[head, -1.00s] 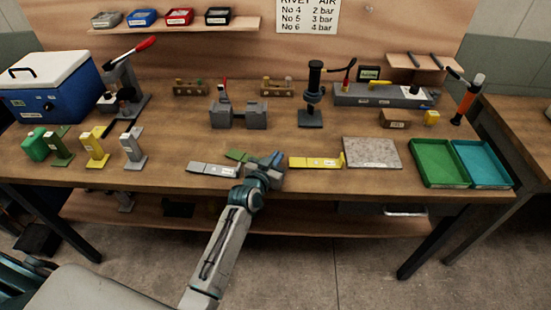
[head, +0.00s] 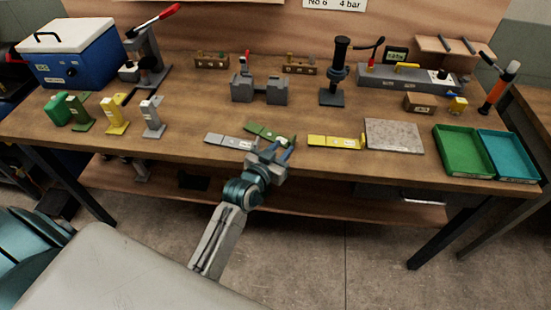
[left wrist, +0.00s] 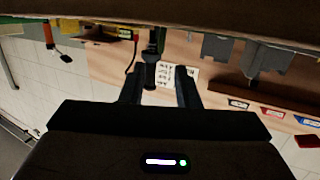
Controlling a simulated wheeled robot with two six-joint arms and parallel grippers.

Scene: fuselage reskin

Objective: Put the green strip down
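The green strip (head: 262,131) lies flat on the workbench, between a grey strip (head: 230,141) and a yellow strip (head: 336,141). My left gripper (head: 277,151) is at the bench's front edge, just in front of the green strip's right end. Its two fingers stand apart, and I see nothing held between them. The left wrist view shows the fingers (left wrist: 159,85) spread, with only background between them; the green strip cannot be made out there. My right gripper is out of view.
A speckled slab (head: 393,136) lies right of the yellow strip, then a green tray (head: 462,170) and a teal tray (head: 526,177). Behind stand a grey fixture block (head: 259,92) and a black press (head: 336,72). Upright coloured stands, including a yellow one (head: 115,115), are at left.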

